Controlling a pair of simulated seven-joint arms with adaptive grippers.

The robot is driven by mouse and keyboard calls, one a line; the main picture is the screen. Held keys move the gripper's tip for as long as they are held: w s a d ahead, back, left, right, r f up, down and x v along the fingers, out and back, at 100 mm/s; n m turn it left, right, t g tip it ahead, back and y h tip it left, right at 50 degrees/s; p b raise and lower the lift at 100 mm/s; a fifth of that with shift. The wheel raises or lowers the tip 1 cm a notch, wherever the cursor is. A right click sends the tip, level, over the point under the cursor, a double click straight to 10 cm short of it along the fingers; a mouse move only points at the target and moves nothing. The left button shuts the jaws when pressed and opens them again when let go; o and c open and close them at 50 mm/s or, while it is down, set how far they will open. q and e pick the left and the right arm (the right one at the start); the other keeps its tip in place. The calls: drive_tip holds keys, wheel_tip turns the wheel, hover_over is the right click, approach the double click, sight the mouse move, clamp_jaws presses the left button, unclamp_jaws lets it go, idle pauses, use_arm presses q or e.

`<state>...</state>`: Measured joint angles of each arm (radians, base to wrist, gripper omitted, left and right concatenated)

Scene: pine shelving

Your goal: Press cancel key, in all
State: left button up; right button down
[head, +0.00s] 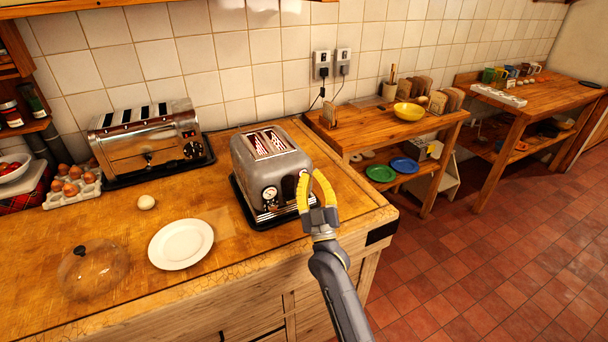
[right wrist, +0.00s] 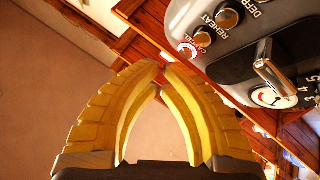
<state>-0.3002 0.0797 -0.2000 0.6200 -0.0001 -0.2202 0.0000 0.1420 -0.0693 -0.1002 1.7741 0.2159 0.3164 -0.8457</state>
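The grey two-slot toaster (head: 262,165) stands near the right end of the wooden counter. Reddish stripes show inside its slots. In the right wrist view the toaster's control panel (right wrist: 240,50) is at the upper right. Its cancel key (right wrist: 187,50) has a lit pinkish ring and sits at the panel's left end, beside the reheat key (right wrist: 203,37). My right gripper (head: 312,174) is at the toaster's right side. In the wrist view its yellow fingertips (right wrist: 163,67) are brought together and empty, a little apart from the cancel key in the picture. My left gripper is not in view.
A chrome toaster (head: 150,145), a white plate (head: 181,244), an egg (head: 146,202) and a glass dome (head: 92,268) are on the counter at left. A lower wooden table (head: 385,135) with a yellow bowl (head: 409,111) stands to the right. Open floor lies in front of it.

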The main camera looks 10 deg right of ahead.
drive_tip(key=shift+w, duration=0.2)
idle(0.7)
drive_tip(key=shift+w+a, duration=0.1)
drive_tip(key=shift+w, duration=0.1)
drive_tip(key=shift+w, duration=0.4)
idle(1.2)
drive_tip(key=shift+s+f, duration=0.1)
drive_tip(key=shift+s, duration=0.7)
drive_tip(key=shift+s+d, duration=0.25)
drive_tip(key=shift+s, duration=0.55)
drive_tip(key=shift+s+d, duration=0.2)
drive_tip(key=shift+s, duration=0.65)
drive_tip(key=shift+s+d, duration=0.25)
drive_tip(key=shift+s, duration=0.55)
